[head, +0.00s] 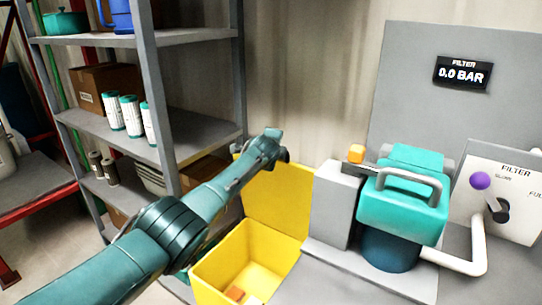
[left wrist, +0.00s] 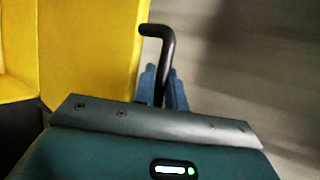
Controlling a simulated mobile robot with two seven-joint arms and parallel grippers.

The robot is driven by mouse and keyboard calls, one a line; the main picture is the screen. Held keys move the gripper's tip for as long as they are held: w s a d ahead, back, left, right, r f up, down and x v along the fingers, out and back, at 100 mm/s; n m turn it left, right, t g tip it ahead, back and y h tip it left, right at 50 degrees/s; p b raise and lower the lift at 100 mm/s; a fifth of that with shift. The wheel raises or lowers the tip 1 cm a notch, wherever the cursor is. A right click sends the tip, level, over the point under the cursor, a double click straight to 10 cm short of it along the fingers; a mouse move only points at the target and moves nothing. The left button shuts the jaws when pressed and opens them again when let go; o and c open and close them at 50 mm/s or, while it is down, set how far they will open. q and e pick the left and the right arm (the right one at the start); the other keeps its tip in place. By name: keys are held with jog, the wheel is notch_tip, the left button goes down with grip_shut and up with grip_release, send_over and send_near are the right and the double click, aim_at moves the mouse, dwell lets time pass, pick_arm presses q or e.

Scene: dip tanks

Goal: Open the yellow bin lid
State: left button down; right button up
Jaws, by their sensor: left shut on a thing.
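The yellow bin (head: 236,262) stands low in the middle of the head view, with its top open. Its yellow lid (head: 284,200) is raised, standing roughly upright at the back of the bin. The lid's yellow surface also fills the upper left of the left wrist view (left wrist: 90,50). My left arm reaches across from the lower left to the lid's upper edge. In the left wrist view, my left gripper (left wrist: 163,88) has its blue fingers shut on a black bent handle (left wrist: 167,42) beside the lid. My right gripper is not in view.
An orange block (head: 235,293) lies inside the bin. A grey shelf rack (head: 165,85) with several boxes and canisters stands at left, close to my arm. A teal filter unit (head: 402,207) stands at right next to a grey box (head: 336,205) and a control panel (head: 500,195).

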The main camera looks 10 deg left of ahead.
pick_arm(q)
jog(key=shift+w+d, duration=0.1)
jog(key=shift+w, duration=0.1)
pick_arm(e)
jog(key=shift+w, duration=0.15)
pick_arm(q)
jog(key=c, duration=1.5)
grip_release()
jog(key=shift+o, duration=0.2)
jog(key=shift+f, duration=0.1)
jog(key=shift+s, duration=0.1)
